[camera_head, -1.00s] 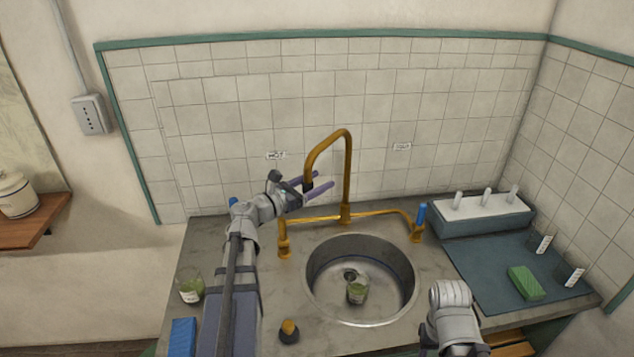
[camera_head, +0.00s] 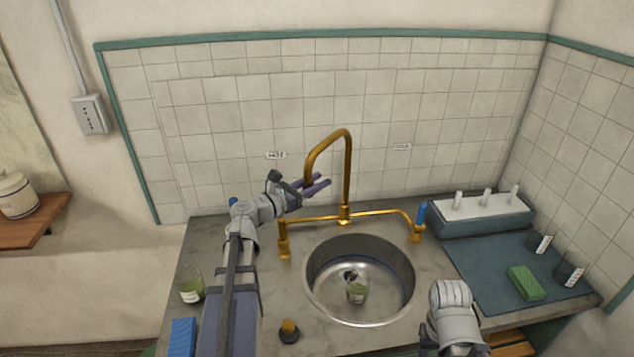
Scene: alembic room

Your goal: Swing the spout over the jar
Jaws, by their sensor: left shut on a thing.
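The brass spout (camera_head: 347,175) rises behind the sink, arches over to the left and ends pointing down. My left gripper (camera_head: 317,186) is shut on the spout's down-turned end, which its fingers partly hide.
Brass taps flank the spout; the right one has a blue handle (camera_head: 421,213). A dark knob-topped object (camera_head: 289,331) and a blue block (camera_head: 183,336) are near the front left. On the right are a rack (camera_head: 480,223), a mat (camera_head: 480,270) and a green sponge (camera_head: 525,283).

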